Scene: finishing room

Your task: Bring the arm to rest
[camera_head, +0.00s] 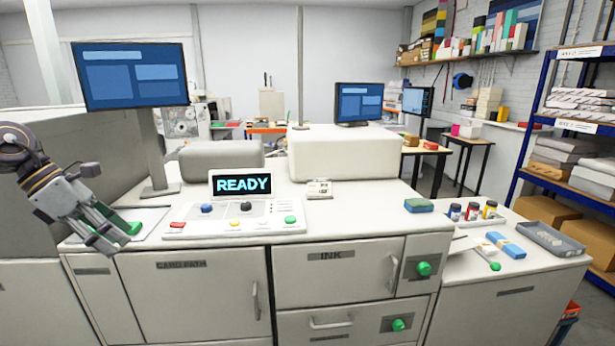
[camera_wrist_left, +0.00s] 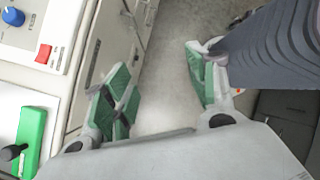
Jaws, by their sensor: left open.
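My left gripper (camera_head: 108,236) hangs at the left in the head view, in front of the press's front edge and pointing down to the right. In the left wrist view my left gripper (camera_wrist_left: 160,92) has its two green-padded fingers wide apart, with nothing between them but floor behind. My left arm (camera_head: 20,150) comes in from the left edge, bent at the wrist. My right gripper is not in view.
A control panel (camera_head: 235,221) with coloured buttons lies right of the gripper, under a READY display (camera_head: 241,184). A green object (camera_wrist_left: 31,138) lies on the pale top beside the gripper. A monitor (camera_head: 130,75) stands behind. Shelves (camera_head: 575,130) stand far right.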

